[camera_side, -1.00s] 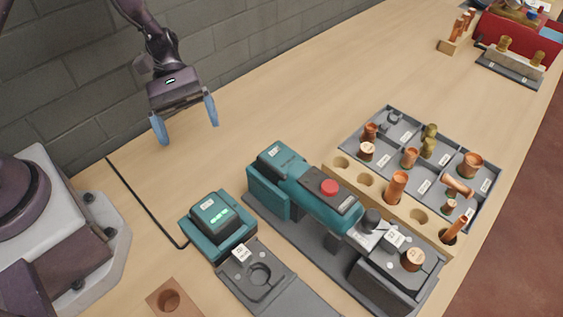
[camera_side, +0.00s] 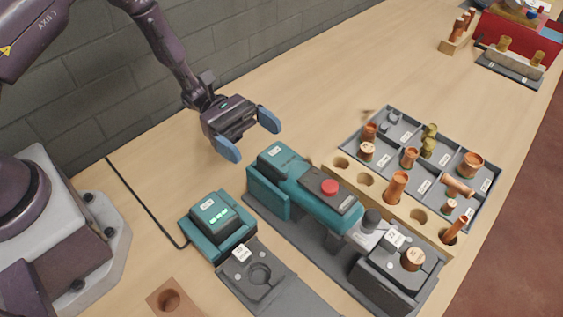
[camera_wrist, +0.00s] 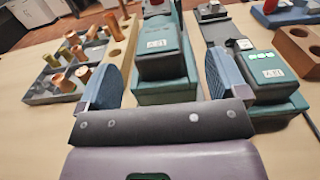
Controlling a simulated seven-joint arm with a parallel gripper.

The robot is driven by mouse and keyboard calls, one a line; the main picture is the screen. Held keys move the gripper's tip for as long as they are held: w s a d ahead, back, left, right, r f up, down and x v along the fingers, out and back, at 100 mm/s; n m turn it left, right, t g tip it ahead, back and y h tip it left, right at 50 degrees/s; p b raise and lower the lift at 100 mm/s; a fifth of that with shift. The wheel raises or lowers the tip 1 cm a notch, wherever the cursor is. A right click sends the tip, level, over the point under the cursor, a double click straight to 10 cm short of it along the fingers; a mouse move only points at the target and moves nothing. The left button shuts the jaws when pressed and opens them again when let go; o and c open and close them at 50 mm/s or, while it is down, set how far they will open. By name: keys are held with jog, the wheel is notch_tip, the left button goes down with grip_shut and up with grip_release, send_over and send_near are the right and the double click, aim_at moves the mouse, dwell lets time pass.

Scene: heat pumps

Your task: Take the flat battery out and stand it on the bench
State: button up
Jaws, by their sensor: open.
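The teal pressing tool (camera_side: 308,182) lies in its dark stand on the bench. My gripper (camera_side: 250,137) is open and empty, above and behind that battery. In the wrist view my gripper (camera_wrist: 160,72) has its blue fingers apart, one on each side of the battery's line, not touching it. Another battery (camera_side: 212,214) with lit green bars sits in the teal charger (camera_side: 236,243).
A grey compartment tray (camera_side: 345,150) of copper and brass fittings and a wooden holed rack (camera_side: 391,200) stand right of the tool. A grey plate (camera_side: 236,287) lies in front of the charger. Bare bench (camera_side: 310,110) lies behind the tool.

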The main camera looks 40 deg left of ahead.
aim_at(274, 151)
jog(key=shift+w+d, duration=0.2)
jog(key=shift+d, duration=2.55)
jog(key=c, duration=1.2)
jog(key=shift+c, duration=0.2)
jog(key=shift+r, duration=0.15)
